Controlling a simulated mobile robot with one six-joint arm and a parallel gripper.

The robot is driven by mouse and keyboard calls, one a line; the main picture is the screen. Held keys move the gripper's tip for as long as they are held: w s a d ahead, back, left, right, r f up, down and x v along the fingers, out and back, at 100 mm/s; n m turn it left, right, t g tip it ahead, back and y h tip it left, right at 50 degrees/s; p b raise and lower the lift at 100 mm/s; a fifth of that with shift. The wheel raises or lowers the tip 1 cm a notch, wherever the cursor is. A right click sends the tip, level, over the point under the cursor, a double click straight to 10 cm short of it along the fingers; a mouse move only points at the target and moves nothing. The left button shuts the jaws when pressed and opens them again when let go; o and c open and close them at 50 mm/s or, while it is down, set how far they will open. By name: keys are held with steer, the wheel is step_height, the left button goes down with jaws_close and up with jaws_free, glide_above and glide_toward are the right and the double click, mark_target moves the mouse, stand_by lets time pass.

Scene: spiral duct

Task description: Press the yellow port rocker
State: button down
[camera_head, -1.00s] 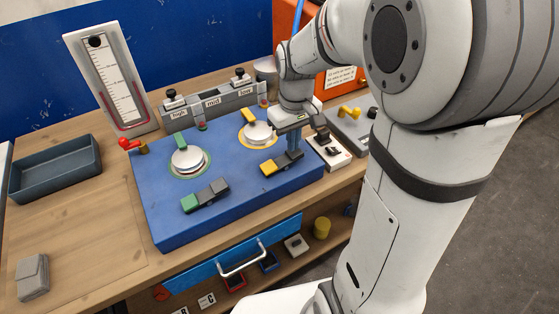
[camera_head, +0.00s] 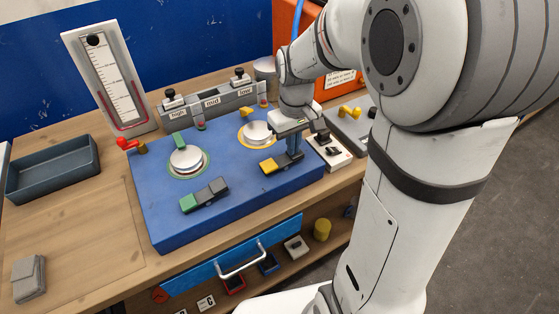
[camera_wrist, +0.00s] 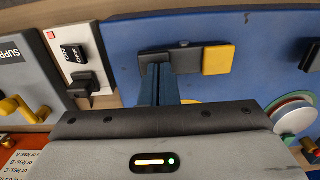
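The yellow port rocker (camera_head: 268,166) is a yellow-and-dark rocker on the right part of the blue panel (camera_head: 235,200), in front of the yellow-ringed port (camera_head: 257,133). In the wrist view the rocker (camera_wrist: 217,59) shows its yellow half on the right and its dark half on the left. My gripper (camera_head: 294,153) points down with its blue fingers together and empty. The fingertips (camera_wrist: 157,68) are at the dark half and appear to touch it; the exact contact is hidden. The yellow half is uncovered and looks raised.
A green-and-dark rocker (camera_head: 205,195) and a green-ringed port (camera_head: 187,161) are left on the panel. A white switch box (camera_head: 331,151) stands just right of my gripper. The labelled valve block (camera_head: 213,104) and a tilted gauge (camera_head: 108,80) stand behind. The panel's front left is clear.

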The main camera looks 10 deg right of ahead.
steer(key=shift+f, duration=0.25)
steer(key=shift+r+p, duration=2.65)
steer(key=shift+r, duration=0.95)
steer(key=shift+s, duration=0.1)
steer(key=s+r+m+t, duration=0.1)
steer(key=s+r, duration=0.1)
steer(key=s, duration=0.5)
steer(key=s+r+m+t, duration=0.2)
steer(key=s, duration=0.5)
steer(key=shift+s+d+r+m, duration=0.15)
steer(key=shift+r+m, duration=0.1)
steer(key=shift+m, duration=0.05)
